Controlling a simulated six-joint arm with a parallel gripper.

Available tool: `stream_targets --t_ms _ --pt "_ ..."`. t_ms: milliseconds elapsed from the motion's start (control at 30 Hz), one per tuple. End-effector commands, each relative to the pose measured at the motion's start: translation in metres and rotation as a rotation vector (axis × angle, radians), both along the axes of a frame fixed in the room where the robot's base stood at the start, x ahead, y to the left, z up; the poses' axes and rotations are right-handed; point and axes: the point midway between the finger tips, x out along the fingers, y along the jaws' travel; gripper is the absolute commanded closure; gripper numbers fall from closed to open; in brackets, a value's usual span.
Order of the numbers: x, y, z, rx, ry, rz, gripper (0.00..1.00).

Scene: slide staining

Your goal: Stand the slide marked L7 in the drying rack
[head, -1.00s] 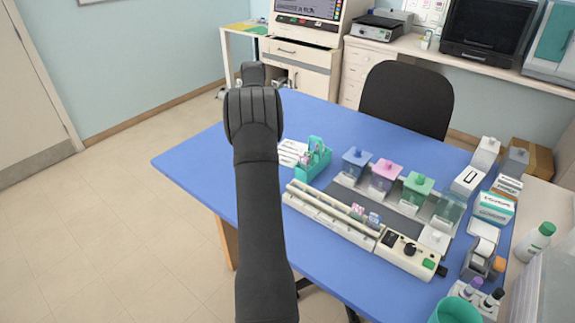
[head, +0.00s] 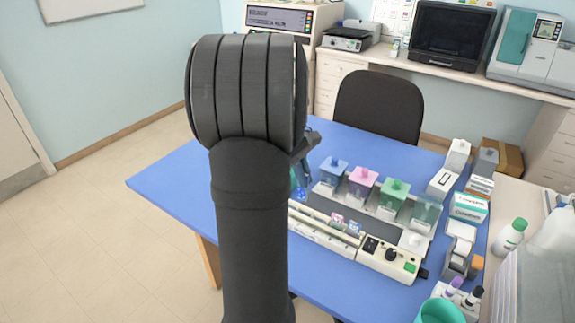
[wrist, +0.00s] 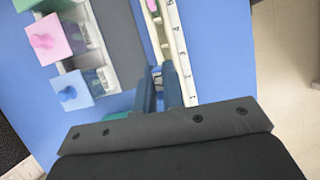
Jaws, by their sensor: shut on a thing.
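My gripper (wrist: 158,80) shows in the wrist view with its two dark blue fingers close together, over the edge of the long cream staining strip. It is shut on a thin slide seen almost edge-on, mostly hidden between the fingers. No L7 mark is readable. In the head view my own arm hides most of the gripper. A teal holder, which may be the drying rack (head: 296,183), is almost wholly hidden behind my arm. Slides with pink and blue ends (head: 345,225) stand in the strip.
Staining jars with blue (head: 333,166), pink (head: 362,179) and green (head: 394,193) lids stand in a row behind the cream strip (head: 330,240). Boxes and bottles crowd the table's right side. The blue table (head: 170,180) is clear at the left.

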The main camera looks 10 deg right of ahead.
Motion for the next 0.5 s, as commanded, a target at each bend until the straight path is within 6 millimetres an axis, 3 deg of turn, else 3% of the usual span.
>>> stream_targets --t_ms 133,500 --pt "-0.012 -0.004 0.000 -0.001 0.001 0.034 1.00" --pt "-0.013 -0.005 -0.018 0.000 0.001 0.040 1.00"
